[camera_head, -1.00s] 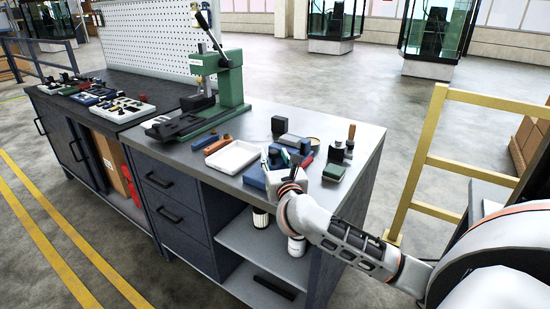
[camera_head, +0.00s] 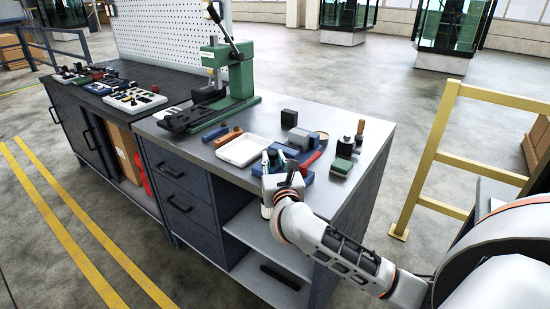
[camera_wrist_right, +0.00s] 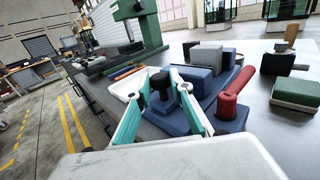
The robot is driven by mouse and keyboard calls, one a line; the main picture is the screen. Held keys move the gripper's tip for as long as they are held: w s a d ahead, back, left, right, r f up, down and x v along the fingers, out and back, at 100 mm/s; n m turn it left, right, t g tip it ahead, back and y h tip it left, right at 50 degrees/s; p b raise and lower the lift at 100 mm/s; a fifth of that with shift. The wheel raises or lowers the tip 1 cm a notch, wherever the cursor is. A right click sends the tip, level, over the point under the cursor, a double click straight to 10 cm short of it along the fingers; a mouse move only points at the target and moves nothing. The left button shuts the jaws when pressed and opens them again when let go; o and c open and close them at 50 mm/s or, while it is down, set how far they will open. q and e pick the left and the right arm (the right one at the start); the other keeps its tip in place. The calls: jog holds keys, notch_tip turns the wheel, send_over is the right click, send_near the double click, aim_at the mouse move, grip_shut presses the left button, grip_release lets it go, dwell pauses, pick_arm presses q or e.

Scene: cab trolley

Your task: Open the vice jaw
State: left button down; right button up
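A blue vice (camera_wrist_right: 205,85) with a grey block at its jaw and a red handle (camera_wrist_right: 237,92) lies in front of my right gripper in the right wrist view. A black knob on a shaft (camera_wrist_right: 161,84) stands at its near end. My right gripper (camera_wrist_right: 162,78) has its teal-and-white fingers spread, one on each side of this knob; I cannot tell whether they touch it. In the head view the vice (camera_head: 299,151) is on the bench near the front edge, partly hidden by my right gripper (camera_head: 272,163). My left gripper is not in view.
A white tray (camera_head: 240,152) is left of the vice. A green press (camera_head: 238,75) stands farther back left. A black cube (camera_head: 289,118) and a green block (camera_head: 340,167) are behind and right. A yellow rail (camera_head: 430,160) stands beyond the bench's right side.

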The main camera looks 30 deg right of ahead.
jog(key=o, duration=0.3)
jog(key=shift+o, duration=0.2)
jog(key=v, duration=1.2)
